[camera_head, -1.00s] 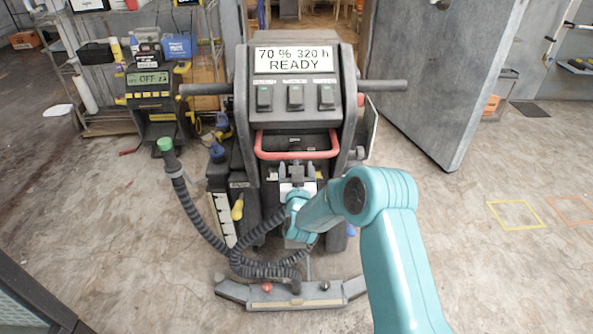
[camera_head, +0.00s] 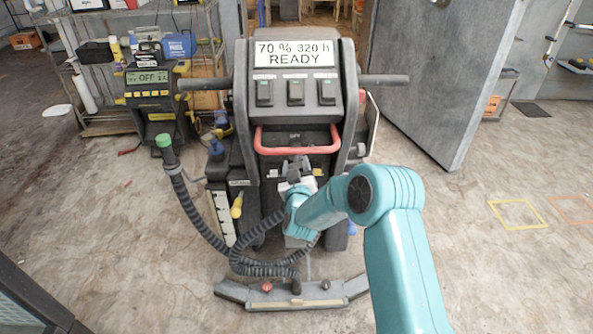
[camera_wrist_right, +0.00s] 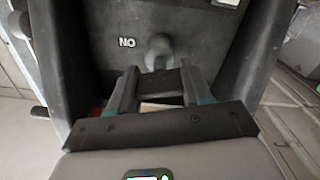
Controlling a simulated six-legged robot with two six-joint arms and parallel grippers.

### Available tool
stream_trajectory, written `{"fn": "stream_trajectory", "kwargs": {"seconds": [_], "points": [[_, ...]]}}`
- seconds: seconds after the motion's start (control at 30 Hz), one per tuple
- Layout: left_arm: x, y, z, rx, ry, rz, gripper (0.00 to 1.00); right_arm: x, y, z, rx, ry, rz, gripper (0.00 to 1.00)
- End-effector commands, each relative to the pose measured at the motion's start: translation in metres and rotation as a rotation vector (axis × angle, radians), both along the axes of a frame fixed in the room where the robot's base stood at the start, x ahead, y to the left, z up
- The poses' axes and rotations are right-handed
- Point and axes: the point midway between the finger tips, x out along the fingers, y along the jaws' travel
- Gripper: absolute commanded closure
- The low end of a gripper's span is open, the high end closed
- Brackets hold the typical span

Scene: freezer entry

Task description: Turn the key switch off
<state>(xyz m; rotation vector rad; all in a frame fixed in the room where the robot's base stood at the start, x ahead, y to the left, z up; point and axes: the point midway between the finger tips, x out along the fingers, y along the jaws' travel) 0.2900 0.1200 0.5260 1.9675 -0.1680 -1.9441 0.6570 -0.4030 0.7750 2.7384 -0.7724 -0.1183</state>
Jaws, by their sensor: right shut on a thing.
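The key switch (camera_wrist_right: 160,50) shows in the right wrist view as a grey rounded stem on the machine's dark panel. A white label beside it reads "NO" in that view, which looks like "ON" upside down. My right gripper (camera_wrist_right: 160,84) is shut on the key, whose stem meets the panel just beyond the fingertips. In the head view my right gripper (camera_head: 294,166) is below the red handle, rolled at a tilt, and largely covers the key switch. The machine's display (camera_head: 294,53) reads "70 % 320 h READY". My left gripper is out of view.
The red handle (camera_head: 297,153) arches just above my right gripper. A black hose (camera_head: 195,215) with a green end curves at the left. A charger-like unit (camera_head: 150,92) reading "OFF" stands behind left. A grey door (camera_head: 450,70) stands open at right; open floor lies beside it.

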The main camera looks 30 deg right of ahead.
Motion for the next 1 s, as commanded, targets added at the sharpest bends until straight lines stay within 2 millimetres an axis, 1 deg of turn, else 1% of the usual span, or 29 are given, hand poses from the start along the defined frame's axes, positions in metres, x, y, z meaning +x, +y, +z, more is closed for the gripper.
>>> {"fn": "stream_trajectory", "kwargs": {"seconds": [0.03, 0.1, 0.4, 0.7, 1.0], "points": [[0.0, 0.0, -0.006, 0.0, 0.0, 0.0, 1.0, 0.0, 0.0, -0.003, -0.037, 0.022, 0.0, 0.81], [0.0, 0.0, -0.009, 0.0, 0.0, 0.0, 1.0, 0.0, 0.0, -0.003, -0.094, 0.057, 0.0, 0.81], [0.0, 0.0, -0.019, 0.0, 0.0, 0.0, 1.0, 0.0, 0.0, -0.002, -0.337, 0.208, 0.0, 0.81], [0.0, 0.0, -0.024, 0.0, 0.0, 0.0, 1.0, 0.0, 0.0, -0.001, -0.579, 0.358, 0.0, 0.81], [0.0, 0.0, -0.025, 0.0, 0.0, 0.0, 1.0, 0.0, 0.0, -0.001, -0.813, 0.501, 0.0, 0.81]]}}
